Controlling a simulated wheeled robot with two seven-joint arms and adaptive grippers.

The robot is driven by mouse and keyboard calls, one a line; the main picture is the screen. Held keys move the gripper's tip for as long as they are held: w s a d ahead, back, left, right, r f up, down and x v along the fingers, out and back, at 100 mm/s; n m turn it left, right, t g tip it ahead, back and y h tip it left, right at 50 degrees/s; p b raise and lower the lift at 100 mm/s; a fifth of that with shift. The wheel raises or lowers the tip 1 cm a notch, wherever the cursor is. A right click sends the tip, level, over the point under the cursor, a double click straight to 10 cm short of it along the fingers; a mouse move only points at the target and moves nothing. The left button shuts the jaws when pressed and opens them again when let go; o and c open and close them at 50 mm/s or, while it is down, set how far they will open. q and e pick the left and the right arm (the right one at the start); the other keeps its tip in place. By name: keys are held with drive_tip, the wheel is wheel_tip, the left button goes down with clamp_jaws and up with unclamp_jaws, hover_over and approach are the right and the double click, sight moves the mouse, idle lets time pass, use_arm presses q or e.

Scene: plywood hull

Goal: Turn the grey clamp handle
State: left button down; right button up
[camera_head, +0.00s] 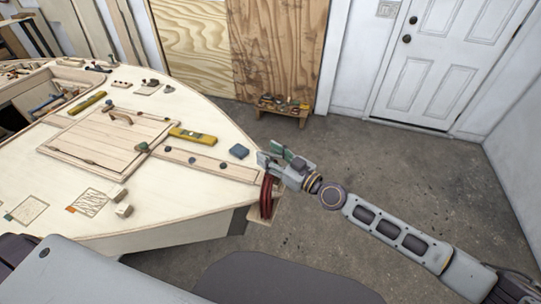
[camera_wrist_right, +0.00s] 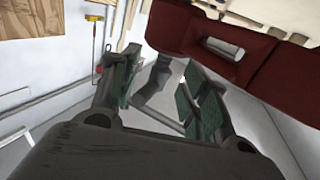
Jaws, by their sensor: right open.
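A dark red clamp (camera_head: 266,196) hangs at the right tip of the plywood hull (camera_head: 215,180). In the right wrist view the red body (camera_wrist_right: 185,28) fills the upper right, with a short grey cylindrical part (camera_wrist_right: 222,47) on it. My right gripper (camera_head: 276,155) is open just above the clamp, its green-padded fingers pointing towards the hull. In the wrist view a dark grey angled piece (camera_wrist_right: 152,82) shows between the open fingers (camera_wrist_right: 162,78); I cannot tell whether it is the clamp handle or whether either finger touches it. My left gripper is not in view.
A low wooden stool (camera_head: 283,110) stands by the back wall. The concrete floor (camera_head: 400,165) right of the hull is clear.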

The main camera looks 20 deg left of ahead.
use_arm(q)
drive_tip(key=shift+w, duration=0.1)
use_arm(e)
drive_tip(key=shift+c, duration=0.5)
clamp_jaws()
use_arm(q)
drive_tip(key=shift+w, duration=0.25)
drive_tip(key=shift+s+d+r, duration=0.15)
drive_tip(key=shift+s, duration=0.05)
